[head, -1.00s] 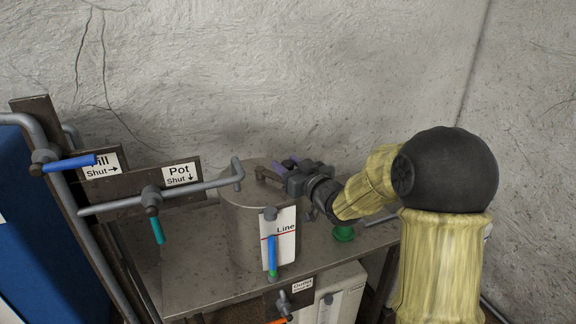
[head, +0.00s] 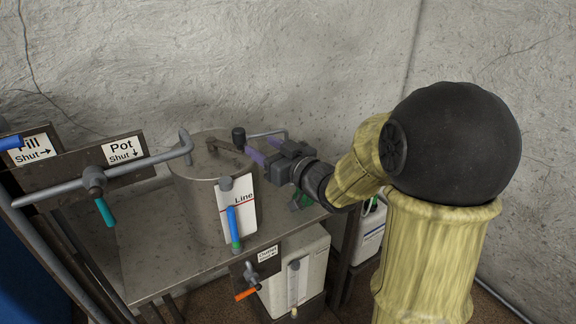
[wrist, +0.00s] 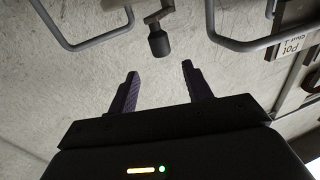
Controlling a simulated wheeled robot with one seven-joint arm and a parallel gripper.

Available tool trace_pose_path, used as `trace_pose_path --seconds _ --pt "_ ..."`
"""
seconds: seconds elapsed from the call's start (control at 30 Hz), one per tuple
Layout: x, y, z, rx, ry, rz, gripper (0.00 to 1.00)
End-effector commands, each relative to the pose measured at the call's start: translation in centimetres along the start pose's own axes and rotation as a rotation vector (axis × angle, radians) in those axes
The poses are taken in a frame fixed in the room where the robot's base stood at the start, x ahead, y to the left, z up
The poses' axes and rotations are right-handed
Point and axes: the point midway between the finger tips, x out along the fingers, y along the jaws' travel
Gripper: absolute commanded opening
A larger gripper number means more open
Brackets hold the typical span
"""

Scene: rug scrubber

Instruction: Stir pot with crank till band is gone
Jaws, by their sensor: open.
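The metal pot (head: 196,212) stands on a steel table. Its crank (head: 226,147) lies across the top and ends in an upright dark knob (head: 238,138) near the right rim. My gripper (head: 252,147) is open, its purple fingers at the pot's right edge close to the knob. In the wrist view the knob (wrist: 159,43) is ahead of the open gripper (wrist: 160,70), in line with the gap and beyond the fingertips; nothing is held. The gauge (head: 233,222) on the pot's front shows blue above a short green part, beside a white plate reading Line.
A grey pipe (head: 140,168) with a teal lever and a Pot sign (head: 123,150) reaches the pot's left rim. An Outlet valve with an orange handle (head: 247,293) sits below. A white container (head: 305,262) stands lower right. A grey rail (head: 268,133) is behind the fingers.

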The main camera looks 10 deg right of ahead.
Motion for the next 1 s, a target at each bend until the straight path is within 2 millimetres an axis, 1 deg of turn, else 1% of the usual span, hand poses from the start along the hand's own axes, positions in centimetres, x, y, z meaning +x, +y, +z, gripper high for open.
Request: trace_pose_path --seconds 0.03,0.2,0.3,0.4,0.53,0.83,0.93,1.0 --pt "-1.1 0.1 0.2 -0.002 0.000 0.004 0.50" --pt "-4.4 0.1 0.1 0.000 0.001 0.004 0.50" --pt "-6.0 0.1 0.1 -0.001 0.000 0.004 0.50" --pt "-6.9 0.0 0.0 0.000 0.000 0.002 0.50" --pt "-7.2 0.0 0.0 0.001 -0.001 0.001 0.50" --pt "-7.2 0.1 0.1 0.000 -0.006 0.007 0.50" --pt "-7.0 0.5 0.7 -0.003 -0.035 0.042 0.50" --pt "-7.0 1.2 1.6 -0.007 -0.077 0.091 0.50"
